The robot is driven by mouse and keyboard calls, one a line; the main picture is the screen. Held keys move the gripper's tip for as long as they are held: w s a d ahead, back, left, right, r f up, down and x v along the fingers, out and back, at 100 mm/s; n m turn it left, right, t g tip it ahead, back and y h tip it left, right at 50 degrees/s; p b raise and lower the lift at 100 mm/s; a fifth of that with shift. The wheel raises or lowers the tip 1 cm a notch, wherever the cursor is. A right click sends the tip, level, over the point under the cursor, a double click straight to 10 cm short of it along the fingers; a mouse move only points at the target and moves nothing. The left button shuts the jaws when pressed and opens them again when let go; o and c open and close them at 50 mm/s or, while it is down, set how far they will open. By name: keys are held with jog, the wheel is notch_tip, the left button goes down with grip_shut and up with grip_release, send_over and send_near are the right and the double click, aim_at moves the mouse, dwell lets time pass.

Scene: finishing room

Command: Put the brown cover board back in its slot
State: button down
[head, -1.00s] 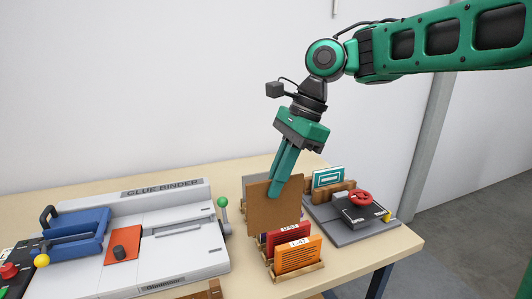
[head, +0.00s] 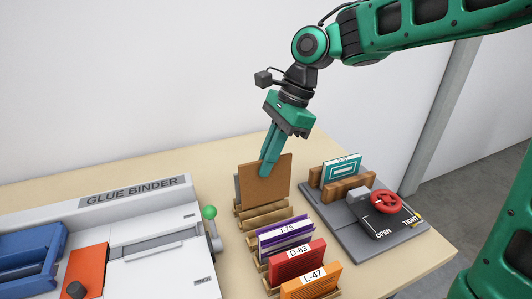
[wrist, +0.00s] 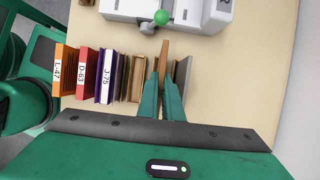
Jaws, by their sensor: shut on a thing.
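The brown cover board (head: 268,184) stands upright in my gripper (head: 268,166), which is shut on its upper edge. In the wrist view the board (wrist: 164,48) shows edge-on between the two fingers (wrist: 162,88). It is over the back end of the wooden rack (head: 268,221), just in front of a grey board (wrist: 184,70). Its lower edge is close to the rack's rear dividers; I cannot tell whether it is inside a slot. Empty slots lie between it and the purple J-75 book (head: 285,238).
A red D-63 book (head: 297,263) and an orange L-47 book (head: 312,284) fill the rack's front. The glue binder (head: 135,230), with a green-knobbed lever (head: 210,213), stands left. A press (head: 375,218) with a red wheel stands right.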

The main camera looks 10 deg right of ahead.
aim_at(267, 184)
jog(key=shift+d+f, duration=0.1)
jog(key=shift+f, duration=3.25)
jog(key=c, duration=2.2)
grip_release()
jog(key=shift+v, duration=5.5)
jog(key=shift+d, duration=0.1)
